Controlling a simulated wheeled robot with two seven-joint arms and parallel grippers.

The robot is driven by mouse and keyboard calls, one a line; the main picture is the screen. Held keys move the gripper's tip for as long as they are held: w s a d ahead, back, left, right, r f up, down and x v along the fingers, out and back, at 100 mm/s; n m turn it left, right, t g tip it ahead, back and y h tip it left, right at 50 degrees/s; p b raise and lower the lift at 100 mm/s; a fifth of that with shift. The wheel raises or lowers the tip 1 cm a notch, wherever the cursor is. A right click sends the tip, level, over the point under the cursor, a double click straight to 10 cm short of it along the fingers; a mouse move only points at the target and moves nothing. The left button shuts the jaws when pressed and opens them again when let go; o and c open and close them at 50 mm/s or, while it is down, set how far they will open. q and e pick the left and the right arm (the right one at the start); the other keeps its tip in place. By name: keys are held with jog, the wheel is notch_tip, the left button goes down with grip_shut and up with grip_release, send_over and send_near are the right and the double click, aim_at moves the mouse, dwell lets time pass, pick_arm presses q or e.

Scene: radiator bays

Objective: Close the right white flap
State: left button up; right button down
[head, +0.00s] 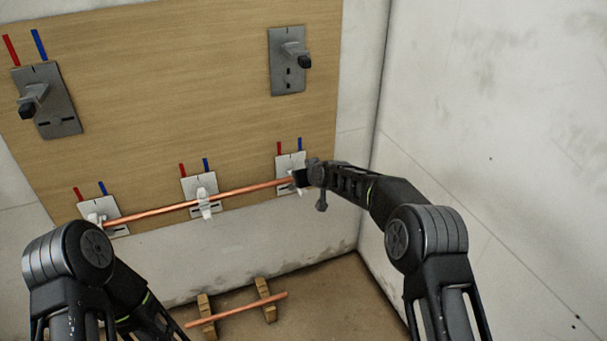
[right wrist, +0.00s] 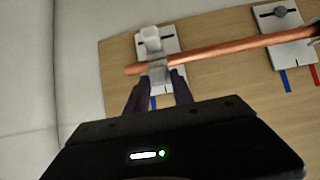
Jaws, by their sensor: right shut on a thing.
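A copper pipe (head: 160,211) runs across three small grey plates low on the wooden board. The right plate (head: 287,161) carries a white clip (right wrist: 151,42) near the pipe's right end. My right gripper (head: 300,178) is at this clip and hides most of it in the head view. In the right wrist view its fingers (right wrist: 160,84) are shut on the right white flap (right wrist: 157,70), next to the pipe. I cannot tell whether the flap is fully closed. My left arm shows at lower left, but its gripper is out of view.
The middle plate has a white clip (head: 205,202); the left plate has another (head: 95,217). Larger grey plates with dark-tipped levers (head: 289,62) are higher up. A loose copper rod (head: 240,311) rests on wooden blocks (head: 266,299) below. A white wall (head: 500,110) stands at right.

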jog(key=c, duration=1.3)
grip_release()
jog(key=shift+f, duration=0.1)
jog(key=shift+s+d+r, duration=0.15)
jog(key=shift+s+r, duration=0.35)
jog(key=shift+r, duration=0.05)
jog(key=v, duration=0.6)
jog(key=shift+s+d+p, duration=0.1)
jog(key=shift+s+p, duration=0.1)
jog(key=shift+p, duration=0.2)
